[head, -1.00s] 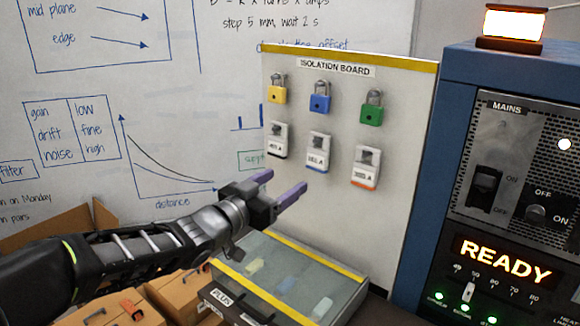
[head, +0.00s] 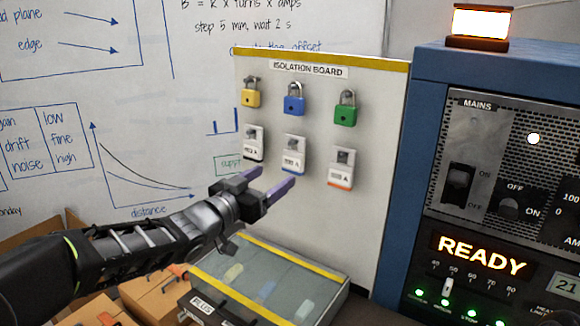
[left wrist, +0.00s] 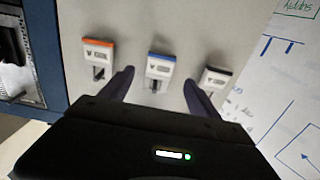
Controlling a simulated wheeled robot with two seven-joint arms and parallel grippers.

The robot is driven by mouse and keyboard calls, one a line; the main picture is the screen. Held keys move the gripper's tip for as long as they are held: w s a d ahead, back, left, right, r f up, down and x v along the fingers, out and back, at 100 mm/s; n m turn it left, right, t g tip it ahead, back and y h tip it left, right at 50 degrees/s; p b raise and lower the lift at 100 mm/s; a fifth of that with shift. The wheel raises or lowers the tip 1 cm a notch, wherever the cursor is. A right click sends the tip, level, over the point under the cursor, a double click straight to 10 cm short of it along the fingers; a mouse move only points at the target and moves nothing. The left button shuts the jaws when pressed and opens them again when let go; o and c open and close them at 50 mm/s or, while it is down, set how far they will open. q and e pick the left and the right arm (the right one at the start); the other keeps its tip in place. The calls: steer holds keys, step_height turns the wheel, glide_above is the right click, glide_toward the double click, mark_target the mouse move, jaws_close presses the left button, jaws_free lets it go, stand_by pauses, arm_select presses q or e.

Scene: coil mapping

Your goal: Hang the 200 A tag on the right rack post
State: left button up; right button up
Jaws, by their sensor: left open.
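Three white tags hang in a row on the isolation board (head: 300,210): one with a black stripe (head: 254,142), one with a blue stripe (head: 294,154), one with an orange stripe (head: 341,168). Their ampere numbers are too small to read surely, so I cannot tell which is the 200 A tag. My left gripper (head: 275,176) is open and empty, just below and left of the blue-striped tag. In the left wrist view the blue-striped tag (left wrist: 160,66) shows between the fingertips (left wrist: 161,88), with the orange-striped (left wrist: 98,54) and black-striped (left wrist: 216,77) tags outside. I see no rack post marked as such.
Yellow (head: 251,98), blue (head: 294,105) and green (head: 345,115) padlocks hang above the tags. A glass-topped box (head: 255,262) stands below the board. The blue cabinet (head: 410,150) with a READY display bounds the right side. Cardboard boxes (head: 150,285) lie at lower left.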

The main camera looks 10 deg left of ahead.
mark_target(292, 160)
arm_select(q)
steer(key=p+x, duration=0.1)
steer(key=x, duration=0.8)
steer(key=shift+w, duration=0.25)
steer(key=shift+c, duration=0.3)
steer(key=c, duration=0.9)
steer(key=shift+c, duration=0.2)
steer(key=shift+r, duration=0.15)
steer(key=shift+r+p, duration=0.35)
steer(key=shift+r, duration=0.05)
steer(key=shift+s, duration=0.1)
